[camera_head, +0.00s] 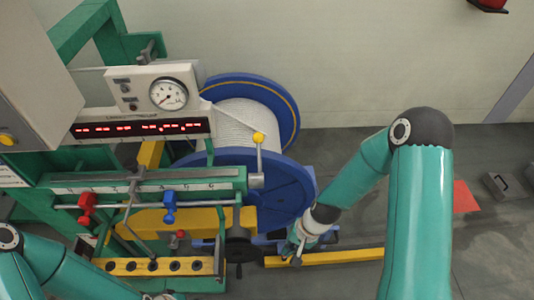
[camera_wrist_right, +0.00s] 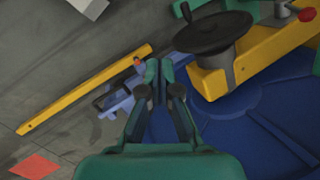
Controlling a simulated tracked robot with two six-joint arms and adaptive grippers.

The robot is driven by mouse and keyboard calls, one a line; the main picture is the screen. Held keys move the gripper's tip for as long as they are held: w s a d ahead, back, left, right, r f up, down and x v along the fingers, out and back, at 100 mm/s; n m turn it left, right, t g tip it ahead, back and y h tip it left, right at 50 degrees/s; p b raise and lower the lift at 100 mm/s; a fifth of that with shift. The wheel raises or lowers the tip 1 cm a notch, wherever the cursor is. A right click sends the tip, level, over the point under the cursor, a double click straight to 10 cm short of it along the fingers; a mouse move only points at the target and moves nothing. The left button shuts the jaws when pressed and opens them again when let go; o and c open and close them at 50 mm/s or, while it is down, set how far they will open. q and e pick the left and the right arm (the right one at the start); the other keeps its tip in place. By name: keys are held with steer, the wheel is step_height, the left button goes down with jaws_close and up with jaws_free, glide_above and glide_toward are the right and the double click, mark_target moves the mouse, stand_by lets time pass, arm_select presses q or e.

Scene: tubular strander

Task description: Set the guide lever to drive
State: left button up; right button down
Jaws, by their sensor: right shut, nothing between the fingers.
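A lever with a yellow ball knob (camera_head: 258,138) stands nearly upright on a thin rod at the right end of the green guide rail (camera_head: 215,178). No label shows which of its positions is drive. My right gripper (camera_head: 297,254) is below and to the right of this lever, low beside the blue reel flange. Its fingers (camera_wrist_right: 159,70) are together and empty in the right wrist view, over a blue floor bracket (camera_wrist_right: 118,98). The lever is not seen in that view. My left arm enters at the lower left, and its gripper lies outside the picture.
The blue reel (camera_head: 270,190) fills the space behind the rail. A black handwheel (camera_wrist_right: 212,33) on a yellow beam is close by on the right in the wrist view. A yellow floor bar (camera_head: 330,257) lies below. Red (camera_head: 87,207) and blue (camera_head: 169,206) clamps sit on a rod.

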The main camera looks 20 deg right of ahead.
steer(key=w+d+r+m+t+y+b, duration=0.2)
steer(key=w+d+r+m, duration=0.15)
steer(key=w+r, duration=0.2)
steer(key=w+d+r+m+t+y+b, duration=0.1)
steer(key=w+d+r+m+y+b, duration=0.1)
steer(key=w+r+m, duration=0.3)
arm_select(q)
step_height(320, 180, down, 6)
steer(key=b, duration=0.1)
steer(key=shift+f, duration=0.25)
arm_select(e)
steer(key=w+d+r+t+y, duration=0.1)
steer(key=w+r, duration=0.1)
steer(key=r, duration=0.5)
steer(key=w+d+r+m+t+y, duration=0.1)
steer(key=w+d+r+t, duration=0.1)
steer(key=r, duration=0.5)
steer(key=shift+w+d+t+y, duration=0.3)
steer(key=shift+w+y, duration=0.1)
steer(key=shift+w, duration=0.25)
steer(key=shift+a+m, duration=0.15)
steer(key=shift+m, duration=0.1)
arm_select(q)
steer(key=shift+r+p, duration=0.65)
steer(key=shift+r, duration=0.1)
arm_select(e)
steer(key=w+a+f, duration=0.1)
steer(key=w+a, duration=0.2)
steer(key=a, duration=0.5)
steer(key=shift+a, duration=0.35)
